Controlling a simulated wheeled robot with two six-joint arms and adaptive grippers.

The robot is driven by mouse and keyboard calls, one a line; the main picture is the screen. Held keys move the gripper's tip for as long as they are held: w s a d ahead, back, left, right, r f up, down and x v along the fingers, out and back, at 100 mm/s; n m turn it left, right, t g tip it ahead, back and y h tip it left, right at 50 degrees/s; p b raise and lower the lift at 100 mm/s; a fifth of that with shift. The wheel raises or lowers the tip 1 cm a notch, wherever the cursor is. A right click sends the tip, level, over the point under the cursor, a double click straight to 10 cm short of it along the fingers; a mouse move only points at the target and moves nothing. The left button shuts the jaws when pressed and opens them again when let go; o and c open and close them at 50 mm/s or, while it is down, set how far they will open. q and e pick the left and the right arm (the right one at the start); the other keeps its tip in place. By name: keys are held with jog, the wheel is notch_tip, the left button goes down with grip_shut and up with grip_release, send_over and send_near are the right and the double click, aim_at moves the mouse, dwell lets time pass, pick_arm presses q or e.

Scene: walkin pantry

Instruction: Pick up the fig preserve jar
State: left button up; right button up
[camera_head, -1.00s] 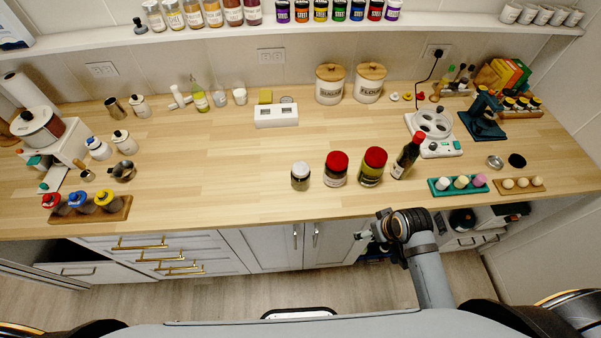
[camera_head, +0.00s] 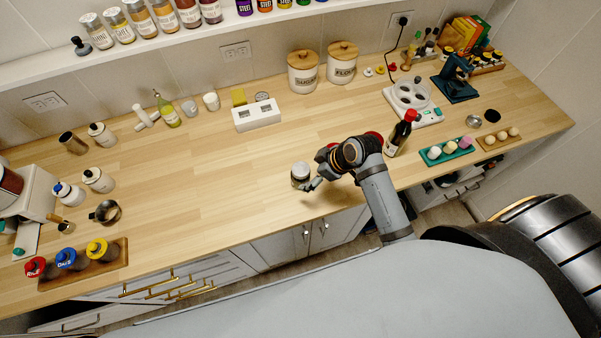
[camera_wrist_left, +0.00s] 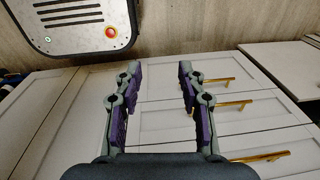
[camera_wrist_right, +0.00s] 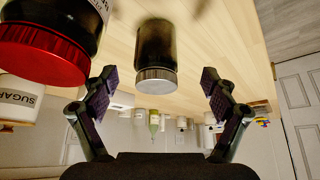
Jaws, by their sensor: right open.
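A small dark jar with a silver lid (camera_head: 300,172) stands upright near the counter's front edge. It also shows in the right wrist view (camera_wrist_right: 156,45), ahead of and between the spread fingers, not touched. No readable label confirms it as fig preserve. My right gripper (camera_head: 315,184) is open and empty, close beside this jar on its right. A red-lidded jar (camera_wrist_right: 45,52) is large at the left of the right wrist view. In the head view my right arm mostly hides the red-lidded jars. My left gripper (camera_wrist_left: 159,70) is open and empty, seen only in its wrist view.
A dark bottle with a red cap (camera_head: 400,132) stands right of my right arm. A teal tray (camera_head: 447,151) lies farther right. Sugar (camera_head: 303,73) and flour (camera_head: 341,64) canisters stand at the back. The counter left of the silver-lidded jar (camera_head: 220,180) is clear.

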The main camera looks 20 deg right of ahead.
aim_at(309, 173)
jog(key=shift+w+a+f, duration=0.6)
jog(key=shift+a+f, duration=0.15)
jog(key=shift+f, duration=0.2)
jog(key=shift+w+f+p, duration=0.2)
jog(key=shift+f+p, duration=0.35)
jog(key=shift+p, duration=0.1)
jog(key=x, duration=0.1)
jog(key=p+x, duration=0.1)
jog(key=x, duration=0.1)
jog(key=shift+w+d+f, duration=0.1)
jog(key=shift+f, duration=0.3)
jog(key=shift+w+f, duration=0.1)
jog(key=shift+f, duration=0.2)
jog(key=c, duration=0.4)
pick_arm(q)
jog(key=w+a+r, duration=0.1)
jog(key=w+r, duration=0.1)
jog(key=r, duration=0.1)
jog(key=shift+w+a, duration=0.15)
jog(key=shift+a, duration=0.2)
pick_arm(e)
jog(key=shift+r, duration=0.1)
jog(key=c, duration=1.2)
